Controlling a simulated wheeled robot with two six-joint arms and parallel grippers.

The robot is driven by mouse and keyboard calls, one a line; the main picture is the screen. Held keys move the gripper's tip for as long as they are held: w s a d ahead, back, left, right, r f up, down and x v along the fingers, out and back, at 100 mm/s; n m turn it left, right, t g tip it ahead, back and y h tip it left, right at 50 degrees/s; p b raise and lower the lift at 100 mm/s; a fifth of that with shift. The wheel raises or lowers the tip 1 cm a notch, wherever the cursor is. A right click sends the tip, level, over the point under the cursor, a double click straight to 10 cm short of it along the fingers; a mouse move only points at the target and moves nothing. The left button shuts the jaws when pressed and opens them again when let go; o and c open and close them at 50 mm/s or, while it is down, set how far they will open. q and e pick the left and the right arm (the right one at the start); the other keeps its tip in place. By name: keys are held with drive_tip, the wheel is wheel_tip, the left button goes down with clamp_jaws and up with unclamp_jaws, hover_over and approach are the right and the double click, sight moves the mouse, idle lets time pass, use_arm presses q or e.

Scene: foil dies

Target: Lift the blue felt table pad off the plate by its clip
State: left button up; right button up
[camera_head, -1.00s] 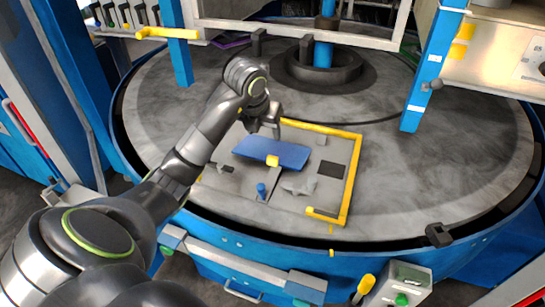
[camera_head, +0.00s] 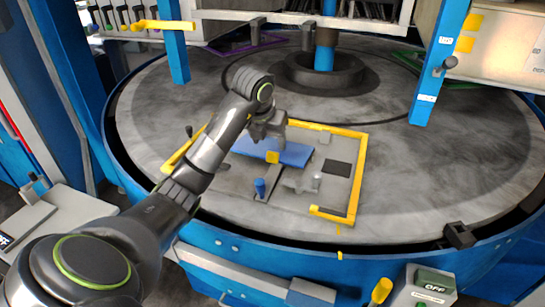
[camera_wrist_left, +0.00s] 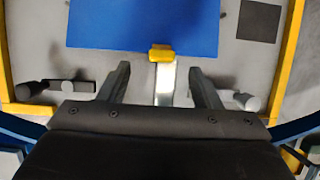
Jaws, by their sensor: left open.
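The blue felt pad (camera_head: 290,151) lies flat on the grey plate (camera_head: 332,195), partly covered by my left arm in the head view. Its yellow clip (camera_head: 272,157) sits at the near edge of the pad. In the left wrist view the pad (camera_wrist_left: 145,22) fills the upper middle, and the clip (camera_wrist_left: 162,53) is at its lower edge. My left gripper (camera_head: 270,140) is over the pad. In the wrist view its two fingers (camera_wrist_left: 160,74) are apart and empty, with the clip lined up between them, just beyond the tips. My right gripper is not in view.
A yellow frame (camera_head: 357,180) edges the plate. A blue peg (camera_head: 260,187) and a grey fitting (camera_head: 301,182) stand near the pad. The round grey table (camera_head: 430,180) is mostly clear. A blue post (camera_head: 428,75) rises on the right.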

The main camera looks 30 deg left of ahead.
sight(272, 153)
use_arm(q)
drive_tip(key=shift+w+f, duration=0.15)
drive_tip(key=shift+f, duration=0.2)
drive_tip(key=shift+w+f+b, duration=0.1)
drive_tip(key=shift+f+b, duration=0.4)
drive_tip(key=shift+b, duration=0.35)
drive_tip(key=x, duration=0.4)
drive_tip(key=shift+w, duration=0.1)
drive_tip(key=shift+d, duration=0.1)
clamp_jaws()
